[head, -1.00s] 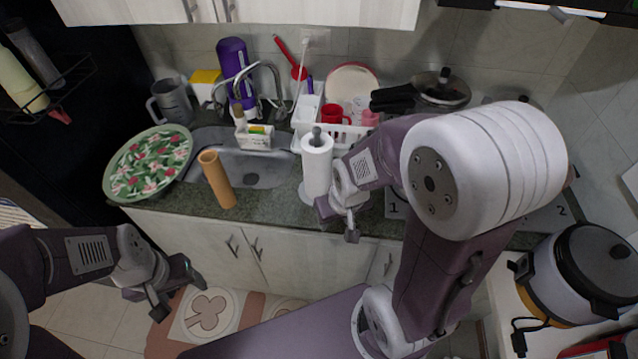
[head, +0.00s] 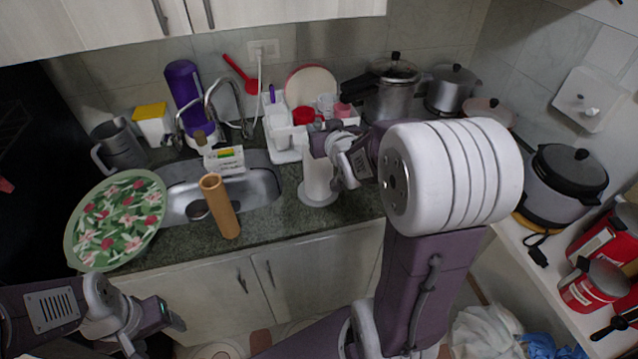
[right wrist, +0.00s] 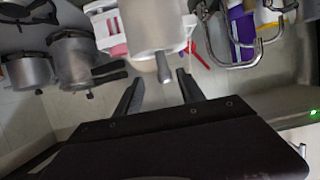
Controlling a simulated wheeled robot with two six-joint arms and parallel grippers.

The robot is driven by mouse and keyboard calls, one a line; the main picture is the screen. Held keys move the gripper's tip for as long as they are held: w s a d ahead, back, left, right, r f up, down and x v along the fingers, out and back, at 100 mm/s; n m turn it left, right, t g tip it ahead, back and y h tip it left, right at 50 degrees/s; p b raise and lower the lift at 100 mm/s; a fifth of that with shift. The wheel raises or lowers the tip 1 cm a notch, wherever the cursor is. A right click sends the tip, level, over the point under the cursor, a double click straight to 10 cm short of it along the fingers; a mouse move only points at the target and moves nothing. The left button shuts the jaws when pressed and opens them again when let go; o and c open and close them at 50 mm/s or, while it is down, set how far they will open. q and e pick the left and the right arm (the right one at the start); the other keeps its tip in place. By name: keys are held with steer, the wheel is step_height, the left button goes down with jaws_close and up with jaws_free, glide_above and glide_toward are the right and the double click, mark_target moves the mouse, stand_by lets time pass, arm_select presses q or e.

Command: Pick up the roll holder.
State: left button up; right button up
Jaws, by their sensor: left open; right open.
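The roll holder (head: 318,184) carries a white paper roll and stands upright on the counter right of the sink. My right gripper (head: 338,152) is open at its top and hides the upper part in the head view. In the right wrist view the white roll (right wrist: 150,25) hangs at the top of the picture, its grey post tip (right wrist: 164,70) pointing between the two open dark fingers (right wrist: 158,90). I see no grip on it. My left gripper (head: 148,326) is open and empty at the lower left, away from the counter.
A brown cylinder (head: 220,206) stands by the sink (head: 262,188). A floral plate (head: 115,218) lies at left. A white dish rack (head: 285,152) with cups is close behind the roll. Pots (head: 392,92) stand behind my right arm.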

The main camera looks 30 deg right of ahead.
steer(key=shift+w+a+f, duration=0.1)
steer(key=shift+w+a, duration=0.1)
steer(key=shift+w, duration=0.25)
steer(key=shift+w+a+f, duration=0.1)
steer(key=shift+w+a, duration=0.1)
steer(key=shift+w, duration=0.25)
steer(key=x, duration=0.2)
steer(key=p+x, duration=0.1)
steer(key=x, duration=0.1)
steer(key=shift+s+d, duration=0.15)
steer(key=shift+d, duration=0.1)
steer(key=shift+w+f, duration=0.25)
steer(key=shift+w, duration=0.1)
steer(key=shift+s+a+r, duration=0.1)
steer(key=shift+s+r, duration=0.05)
steer(key=c, duration=0.4)
jaws_close()
